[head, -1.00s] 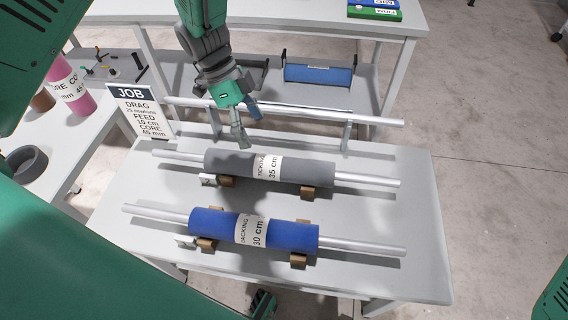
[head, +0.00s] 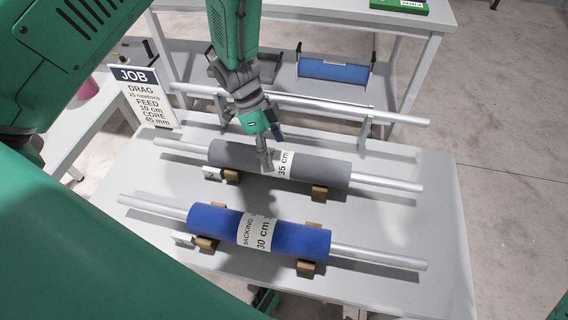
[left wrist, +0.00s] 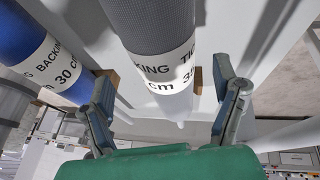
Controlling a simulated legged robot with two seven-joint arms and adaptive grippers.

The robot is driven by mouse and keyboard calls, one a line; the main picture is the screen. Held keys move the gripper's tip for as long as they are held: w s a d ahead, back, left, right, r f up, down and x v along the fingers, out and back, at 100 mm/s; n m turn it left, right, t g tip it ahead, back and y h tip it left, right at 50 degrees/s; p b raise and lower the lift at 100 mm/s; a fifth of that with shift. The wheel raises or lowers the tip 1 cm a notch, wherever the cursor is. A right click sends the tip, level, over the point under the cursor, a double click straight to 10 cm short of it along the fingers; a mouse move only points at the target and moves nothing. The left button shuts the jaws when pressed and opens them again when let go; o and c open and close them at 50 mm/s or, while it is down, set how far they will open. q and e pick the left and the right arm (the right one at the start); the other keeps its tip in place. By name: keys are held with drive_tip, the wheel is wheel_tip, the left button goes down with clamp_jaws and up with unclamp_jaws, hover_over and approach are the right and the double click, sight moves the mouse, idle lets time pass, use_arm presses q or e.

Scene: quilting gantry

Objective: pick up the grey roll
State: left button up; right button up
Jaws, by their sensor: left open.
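The grey roll (head: 325,169) lies on a metal bar across the work table, with a white paper band reading 35 cm. My left gripper (head: 267,160) is over the middle of the roll, by its band. In the left wrist view the grey roll (left wrist: 150,30) runs between the two spread fingers of the open left gripper (left wrist: 163,78). The fingers are on either side of the band; I cannot tell whether they touch it. My right gripper is not in view.
A blue roll (head: 290,238) marked 30 cm lies nearer on the table (head: 400,222), parallel to the grey one. Wooden blocks (head: 319,193) support the rolls. A bare metal bar (head: 340,110) runs behind. A JOB sign (head: 146,98) stands at the left.

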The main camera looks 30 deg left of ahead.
sight(275, 164)
use_arm(q)
drive_tip(key=f, duration=0.1)
drive_tip(key=a+f, duration=0.1)
drive_tip(key=f+b, duration=0.1)
drive_tip(key=f, duration=0.1)
drive_tip(key=shift+a+f, duration=0.1)
drive_tip(key=shift+a, duration=0.2)
drive_tip(key=d, duration=0.3)
drive_tip(key=shift+d+f, duration=0.35)
drive_tip(key=shift+d, duration=0.1)
drive_tip(key=shift+c, duration=0.5)
drive_tip(key=shift+a, duration=0.2)
drive_tip(key=c, duration=0.7)
drive_tip(key=shift+a+f, duration=0.1)
drive_tip(key=shift+a, duration=0.25)
drive_tip(key=c, duration=0.7)
drive_tip(key=shift+s+a, duration=0.1)
drive_tip(key=shift+a, duration=0.3)
drive_tip(key=c, duration=0.3)
drive_tip(key=shift+s+a, duration=0.1)
drive_tip(key=shift+a, duration=0.15)
drive_tip(key=shift+d, duration=0.1)
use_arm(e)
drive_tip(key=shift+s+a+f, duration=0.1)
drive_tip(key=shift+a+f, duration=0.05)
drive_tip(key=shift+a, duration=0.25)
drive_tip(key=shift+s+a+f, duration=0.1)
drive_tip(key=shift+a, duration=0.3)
